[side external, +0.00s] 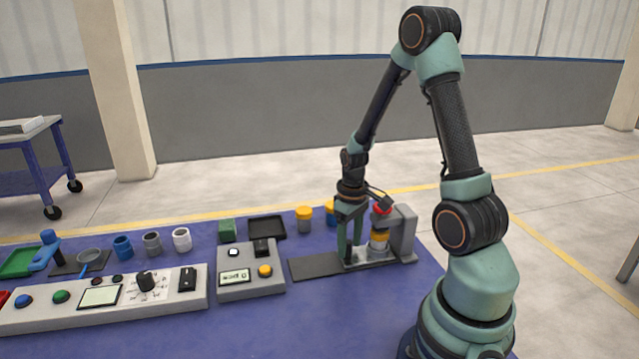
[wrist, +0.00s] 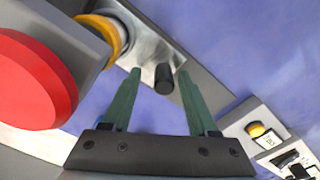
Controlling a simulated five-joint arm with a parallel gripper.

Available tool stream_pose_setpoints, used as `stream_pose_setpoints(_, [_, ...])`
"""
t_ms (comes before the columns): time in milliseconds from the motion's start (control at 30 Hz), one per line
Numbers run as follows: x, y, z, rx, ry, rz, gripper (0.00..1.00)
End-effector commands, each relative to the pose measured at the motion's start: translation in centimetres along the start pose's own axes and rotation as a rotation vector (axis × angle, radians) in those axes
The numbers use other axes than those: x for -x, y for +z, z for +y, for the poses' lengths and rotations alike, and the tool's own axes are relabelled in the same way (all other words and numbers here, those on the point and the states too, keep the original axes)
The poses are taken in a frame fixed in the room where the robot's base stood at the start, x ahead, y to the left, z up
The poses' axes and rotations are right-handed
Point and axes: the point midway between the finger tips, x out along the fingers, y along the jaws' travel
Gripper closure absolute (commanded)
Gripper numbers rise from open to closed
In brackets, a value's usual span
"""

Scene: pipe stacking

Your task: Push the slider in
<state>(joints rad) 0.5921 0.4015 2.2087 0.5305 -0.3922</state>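The slider is a silver plate (wrist: 150,50) with a black upright knob (wrist: 164,80), seen in the wrist view. In the side view its plate (side external: 350,267) lies at the foot of the grey press station (side external: 404,232). My gripper (side external: 349,262) points down at the slider's left end. In the wrist view my gripper (wrist: 159,73) has its two green fingers apart, one on each side of the knob, with gaps showing. A pipe with a yellow band (side external: 379,241) stands on the slider side of the station, under the red button (side external: 382,208).
A dark flat strip (side external: 314,266) extends left of the slider. A grey box with a yellow button (side external: 265,270) stands left of it. Loose pipes, yellow-topped (side external: 304,218) and blue (side external: 331,213), stand behind. A black tray (side external: 267,227) is at the back.

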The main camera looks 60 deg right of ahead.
Motion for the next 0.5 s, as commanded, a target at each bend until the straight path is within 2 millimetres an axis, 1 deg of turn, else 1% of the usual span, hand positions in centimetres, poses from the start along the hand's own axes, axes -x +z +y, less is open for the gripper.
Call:
stream_pose_setpoints(167, [0.0,0.0,-0.1,0.002,0.000,0.000,0.41])
stream_pose_setpoints(267, [0.5,-0.1,-0.1,0.002,0.000,0.001,0.41])
stream_pose_setpoints(367, [1.5,-0.1,-0.1,0.002,0.001,0.003,0.41])
stream_pose_setpoints(500, [3.9,-0.1,0.0,0.002,0.002,0.005,0.41])
